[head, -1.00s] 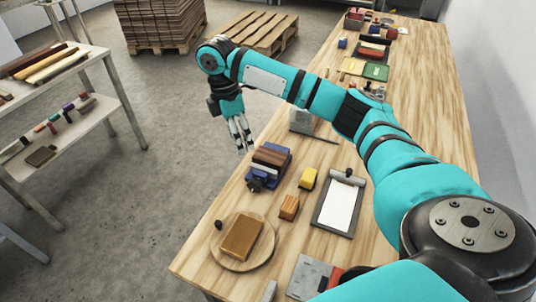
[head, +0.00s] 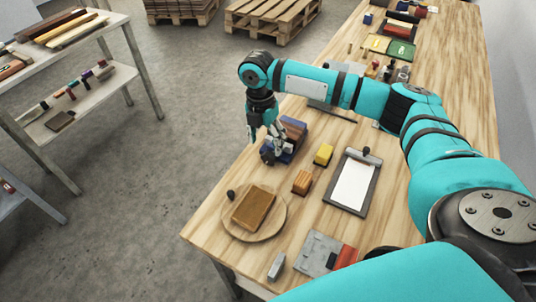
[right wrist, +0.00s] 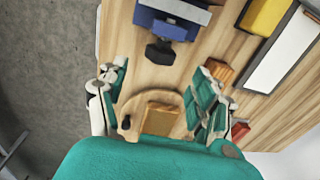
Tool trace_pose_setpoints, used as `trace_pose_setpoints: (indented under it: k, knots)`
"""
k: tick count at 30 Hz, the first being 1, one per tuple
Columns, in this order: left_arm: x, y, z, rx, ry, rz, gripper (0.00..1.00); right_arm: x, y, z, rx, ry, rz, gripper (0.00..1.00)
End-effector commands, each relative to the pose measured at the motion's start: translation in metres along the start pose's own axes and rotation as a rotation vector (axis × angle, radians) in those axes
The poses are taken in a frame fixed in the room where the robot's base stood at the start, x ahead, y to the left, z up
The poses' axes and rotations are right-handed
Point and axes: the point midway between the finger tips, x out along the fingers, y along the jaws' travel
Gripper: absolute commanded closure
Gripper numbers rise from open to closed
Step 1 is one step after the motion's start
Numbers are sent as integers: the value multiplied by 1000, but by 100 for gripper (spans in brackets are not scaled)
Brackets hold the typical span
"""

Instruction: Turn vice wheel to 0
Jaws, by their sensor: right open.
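The vice is a blue block with a brown piece in its jaws (head: 296,127), standing near the table's left edge. Its dark wheel (head: 267,154) faces the near left side. The wheel also shows as a black knob (right wrist: 160,53) in the right wrist view, below the blue vice body (right wrist: 165,27). My right gripper (head: 266,143) is open, pointing down beside the wheel end of the vice and partly covering it. In the right wrist view its spread fingers (right wrist: 160,95) are empty; contact with the wheel cannot be told. My left gripper is out of view.
Near the vice lie a yellow block (head: 323,154), a small orange wooden block (head: 302,182), a clipboard (head: 354,184) and a round board (head: 235,227) bearing a brown block. A shelf (head: 100,83) stands left across open floor.

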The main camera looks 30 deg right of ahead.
Motion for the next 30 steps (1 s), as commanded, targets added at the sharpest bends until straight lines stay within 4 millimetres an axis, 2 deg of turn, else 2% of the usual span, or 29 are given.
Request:
trace_pose_setpoints:
  k: [4, 10, 15, 23, 30]
  knots:
    - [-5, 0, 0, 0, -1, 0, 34, 30, -1, -1, 0, 2, -4, 34]
    - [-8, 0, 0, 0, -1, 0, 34, 58, -1, 0, 0, 1, -3, 34]
    - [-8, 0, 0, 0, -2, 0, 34, 67, 0, 0, 0, 0, 0, 34]
    - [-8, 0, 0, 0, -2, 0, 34, 68, 0, 0, 0, 0, 0, 34]
    - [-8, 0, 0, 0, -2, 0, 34, 68, 0, 0, 0, 0, 0, 65]
